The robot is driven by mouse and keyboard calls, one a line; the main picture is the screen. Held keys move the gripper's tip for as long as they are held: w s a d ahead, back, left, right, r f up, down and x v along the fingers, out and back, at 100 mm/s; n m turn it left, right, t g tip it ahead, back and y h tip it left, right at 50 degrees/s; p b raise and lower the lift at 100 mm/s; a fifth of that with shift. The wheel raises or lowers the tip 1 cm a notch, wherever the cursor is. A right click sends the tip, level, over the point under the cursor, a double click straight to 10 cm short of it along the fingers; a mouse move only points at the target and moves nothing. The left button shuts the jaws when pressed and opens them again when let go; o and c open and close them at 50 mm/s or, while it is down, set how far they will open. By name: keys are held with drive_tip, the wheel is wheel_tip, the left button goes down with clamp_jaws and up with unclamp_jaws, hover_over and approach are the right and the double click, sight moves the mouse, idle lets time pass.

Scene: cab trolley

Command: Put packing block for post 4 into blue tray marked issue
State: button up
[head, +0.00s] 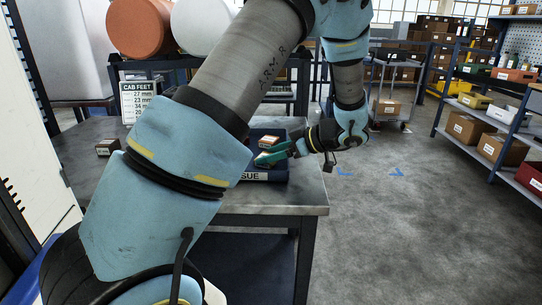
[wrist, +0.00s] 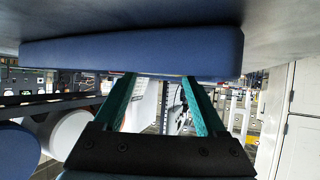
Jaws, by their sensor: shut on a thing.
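The blue tray (head: 280,176) stands on the grey table; the end of its label, "SUE", shows, and my arm hides its left part. My gripper (head: 268,157), with green fingers, reaches over the tray from the right. It is shut on a small light-coloured packing block (head: 263,154), low at the tray; whether the block touches the tray floor cannot be told. Another wooden block with a white label (head: 269,141) sits just behind, in the tray. In the wrist view the tray's blue wall (wrist: 130,52) hides my fingertips and the held block.
A small dark block with a pale label (head: 107,147) lies on the table (head: 290,198) at left. A "CAB FEET" sign (head: 138,100) stands behind it. Large rolls are at the back.

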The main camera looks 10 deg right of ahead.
drive_tip(key=shift+f, duration=0.6)
drive_tip(key=o, duration=1.3)
drive_tip(key=b+v, duration=0.2)
drive_tip(key=v, duration=1)
drive_tip(key=shift+r+b, duration=0.15)
drive_tip(key=shift+b, duration=0.2)
